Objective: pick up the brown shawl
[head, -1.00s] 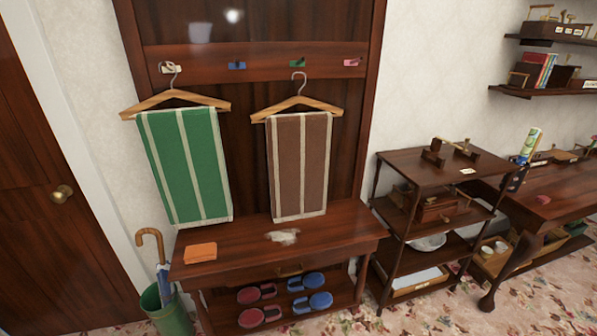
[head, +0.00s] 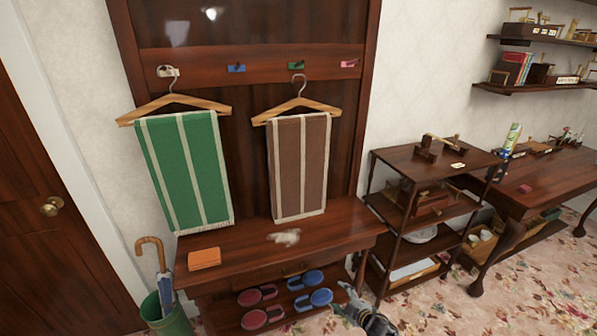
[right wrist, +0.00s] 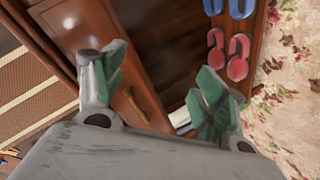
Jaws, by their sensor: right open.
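The brown shawl (head: 300,168) has pale stripes and hangs folded over a wooden hanger (head: 297,107) on the hook rail, above the bench. Its lower edge reaches close to the bench top. In the right wrist view, the brown striped cloth (right wrist: 25,95) shows at the left edge, outside the jaws. My right gripper (head: 350,302) is at the bottom of the head view, below and right of the shawl, in front of the bench. Its fingers (right wrist: 158,85) are open and empty in the wrist view. My left gripper is not in view.
A green striped shawl (head: 185,170) hangs on the left. The bench (head: 345,232) holds an orange folded item (head: 204,258) and a pale crumpled thing (head: 284,238), with red and blue slippers below. An umbrella stand (head: 167,315) is at left, a shelf unit (head: 400,225) at right.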

